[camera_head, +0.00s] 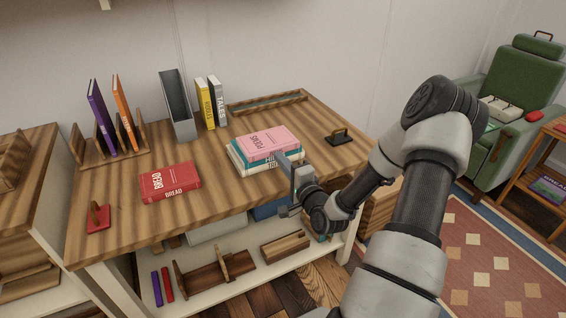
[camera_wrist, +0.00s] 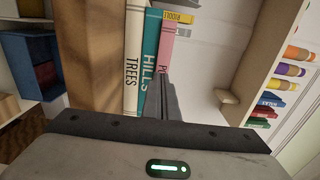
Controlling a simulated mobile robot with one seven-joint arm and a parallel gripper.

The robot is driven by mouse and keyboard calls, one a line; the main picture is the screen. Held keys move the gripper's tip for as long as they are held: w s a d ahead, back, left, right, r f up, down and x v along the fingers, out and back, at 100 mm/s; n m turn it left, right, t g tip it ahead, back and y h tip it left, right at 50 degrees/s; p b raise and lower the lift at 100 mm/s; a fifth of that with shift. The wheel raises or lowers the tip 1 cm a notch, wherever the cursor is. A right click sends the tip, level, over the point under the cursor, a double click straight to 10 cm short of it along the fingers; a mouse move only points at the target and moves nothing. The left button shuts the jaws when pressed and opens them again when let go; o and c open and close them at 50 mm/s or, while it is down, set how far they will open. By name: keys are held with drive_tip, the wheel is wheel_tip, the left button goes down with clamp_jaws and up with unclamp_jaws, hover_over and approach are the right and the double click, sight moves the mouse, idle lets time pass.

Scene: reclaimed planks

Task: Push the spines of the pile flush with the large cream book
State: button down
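The pile lies flat on the wooden desk. A pink book (camera_head: 268,140) is on top, a teal book (camera_head: 238,157) under it, and the large cream book (camera_head: 237,168) at the bottom. My gripper (camera_head: 281,160) is at the spine side of the pile. Its fingers (camera_wrist: 167,80) look shut together with nothing between them, in front of the teal and pink spines. Contact is unclear.
A red book (camera_head: 170,181) lies left of the pile. Upright yellow (camera_head: 205,104) and white (camera_head: 217,100) books and a grey holder (camera_head: 178,105) stand behind. A black bookend (camera_head: 340,137) is to the right. The desk's front edge is close below my gripper.

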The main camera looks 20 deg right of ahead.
drive_tip(key=shift+w, duration=0.65)
drive_tip(key=shift+s, duration=2.05)
drive_tip(key=shift+w, duration=0.1)
